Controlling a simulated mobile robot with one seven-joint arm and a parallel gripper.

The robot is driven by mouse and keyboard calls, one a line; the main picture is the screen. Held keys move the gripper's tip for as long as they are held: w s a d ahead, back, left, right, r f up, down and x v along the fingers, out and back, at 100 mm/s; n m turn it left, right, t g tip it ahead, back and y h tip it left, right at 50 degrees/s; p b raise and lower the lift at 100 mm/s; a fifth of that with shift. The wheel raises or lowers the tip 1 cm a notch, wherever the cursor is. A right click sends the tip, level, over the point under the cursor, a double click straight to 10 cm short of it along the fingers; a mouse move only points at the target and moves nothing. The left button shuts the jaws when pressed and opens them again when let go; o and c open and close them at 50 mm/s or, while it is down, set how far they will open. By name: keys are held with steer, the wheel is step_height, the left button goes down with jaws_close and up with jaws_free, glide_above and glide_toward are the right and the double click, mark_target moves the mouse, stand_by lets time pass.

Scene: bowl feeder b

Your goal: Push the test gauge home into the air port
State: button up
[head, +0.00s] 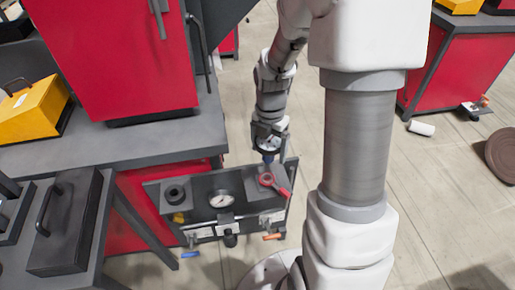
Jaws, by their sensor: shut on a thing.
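My gripper (269,151) points down over the right end of a dark panel unit and is shut on the test gauge (269,142). The gauge shows a pale round dial between the fingers, with a blue part below it. Under it, on the raised right block of the panel, is a round red-ringed fitting (266,180) with a red lever, which appears to be the air port. The blue end is close above this fitting. A small gap seems to show, but I cannot tell their exact alignment in depth.
The panel (196,212) also carries a fixed dial gauge (221,199), a black round knob (175,193) and small fittings along its front. A red cabinet (120,60) and grey bench (90,148) stand left. A white cylinder (421,128) lies on the floor at right.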

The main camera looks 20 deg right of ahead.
mark_target(268, 162)
steer(key=shift+r, duration=0.1)
steer(key=shift+f+b, duration=1.85)
steer(key=shift+f, duration=1.15)
steer(key=shift+f+p, duration=0.65)
steer(key=shift+f, duration=0.75)
stand_by(3.5)
